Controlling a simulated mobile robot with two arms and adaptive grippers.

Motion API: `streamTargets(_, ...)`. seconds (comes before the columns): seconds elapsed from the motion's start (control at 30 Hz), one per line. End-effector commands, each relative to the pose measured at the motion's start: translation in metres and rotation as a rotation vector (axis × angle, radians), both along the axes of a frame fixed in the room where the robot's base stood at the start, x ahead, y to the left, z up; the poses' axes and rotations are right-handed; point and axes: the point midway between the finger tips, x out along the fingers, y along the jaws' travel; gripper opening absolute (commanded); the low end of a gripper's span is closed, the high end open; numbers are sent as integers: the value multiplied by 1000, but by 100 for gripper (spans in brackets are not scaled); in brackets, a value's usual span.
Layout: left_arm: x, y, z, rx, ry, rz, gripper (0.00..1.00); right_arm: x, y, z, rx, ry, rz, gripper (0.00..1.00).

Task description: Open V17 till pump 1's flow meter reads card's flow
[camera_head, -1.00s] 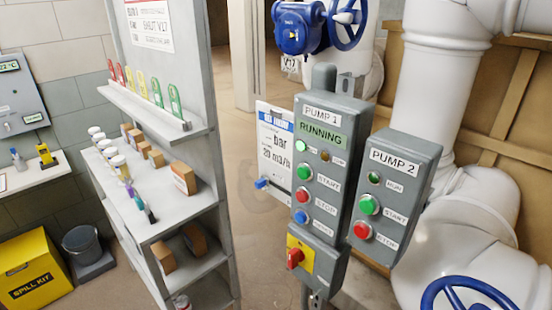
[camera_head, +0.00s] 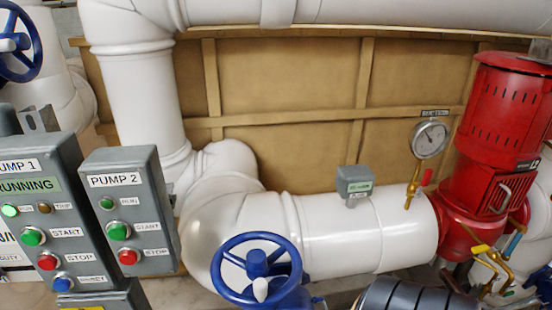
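Two blue handwheels show: one upper left (camera_head: 18,42), cut by the frame edge, and a lower one (camera_head: 256,270) in front of the white pipe. No readable V17 tag shows on either. The PUMP 1 panel (camera_head: 45,225) shows RUNNING with a lit green lamp. A strip of a white card (camera_head: 8,250) shows at the left edge, mostly cut off; its flow figure is out of view. Neither gripper is in view.
The PUMP 2 panel (camera_head: 130,210) stands beside the PUMP 1 panel, left of the lower handwheel. A round dial gauge (camera_head: 430,138) stands on a brass stem at the right. A red pump motor (camera_head: 500,130) is at the far right. Large white pipes (camera_head: 345,235) fill the middle.

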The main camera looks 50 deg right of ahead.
Motion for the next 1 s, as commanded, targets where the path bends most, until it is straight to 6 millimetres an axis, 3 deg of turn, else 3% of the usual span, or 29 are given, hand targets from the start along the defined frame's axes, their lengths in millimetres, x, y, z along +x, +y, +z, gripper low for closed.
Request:
streamTargets(0.9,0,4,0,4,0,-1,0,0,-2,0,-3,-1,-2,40)
streamTargets(0.93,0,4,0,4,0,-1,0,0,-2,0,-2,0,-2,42)
streamTargets(1.0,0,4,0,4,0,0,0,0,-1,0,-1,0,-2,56)
